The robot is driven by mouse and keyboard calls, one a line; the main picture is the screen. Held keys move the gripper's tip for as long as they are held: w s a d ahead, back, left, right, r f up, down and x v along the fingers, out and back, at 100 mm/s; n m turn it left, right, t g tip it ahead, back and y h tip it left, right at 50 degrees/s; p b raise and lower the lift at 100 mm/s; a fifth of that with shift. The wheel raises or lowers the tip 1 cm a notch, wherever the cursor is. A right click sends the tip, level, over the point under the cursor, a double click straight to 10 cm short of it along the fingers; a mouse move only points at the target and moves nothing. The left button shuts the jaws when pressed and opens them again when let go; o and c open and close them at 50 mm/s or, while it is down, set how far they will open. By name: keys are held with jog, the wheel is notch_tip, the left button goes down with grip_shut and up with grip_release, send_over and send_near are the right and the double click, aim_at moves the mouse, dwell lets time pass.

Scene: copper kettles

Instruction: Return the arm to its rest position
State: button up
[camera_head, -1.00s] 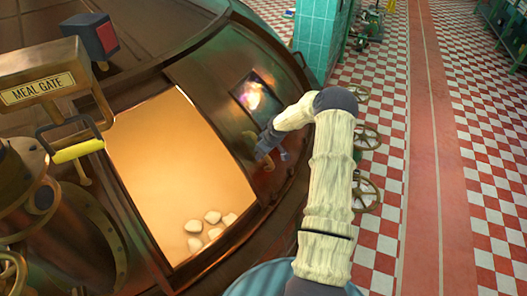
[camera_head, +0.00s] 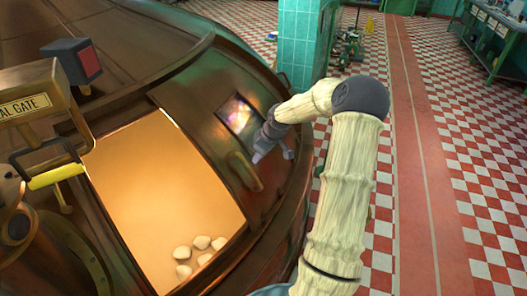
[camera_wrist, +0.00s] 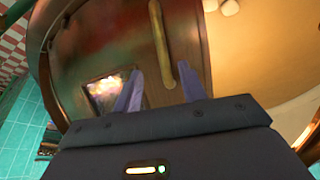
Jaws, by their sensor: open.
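My gripper (camera_head: 273,156) is open and empty. It hangs in front of the copper kettle's dark sliding door (camera_head: 205,120), just right of the brass door handle (camera_head: 243,168). In the wrist view the two purple-grey fingers (camera_wrist: 160,78) are spread apart, with the brass handle (camera_wrist: 158,40) beyond them and nothing between them. My pale-sleeved arm (camera_head: 345,190) is bent at a dark elbow and reaches left over the kettle's edge.
The kettle's lit opening (camera_head: 150,190) holds several pale lumps (camera_head: 200,243). A meal gate with a yellow grip (camera_head: 57,176) stands at the left. A teal tiled pillar (camera_head: 297,45) stands behind the kettle. The checkered floor (camera_head: 480,160) at the right is open.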

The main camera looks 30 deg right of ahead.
jog(key=shift+v, duration=1.25)
jog(key=s+a+r+m+g, duration=0.1)
jog(key=s+a+r+m, duration=0.1)
jog(key=s+a, duration=0.9)
jog(key=s+a+r+m+h, duration=0.1)
jog(key=s+a+r+m, duration=0.2)
jog(key=s+a, duration=0.8)
jog(key=shift+s+g, duration=0.4)
jog(key=shift+s, duration=0.5)
jog(key=shift+s, duration=0.1)
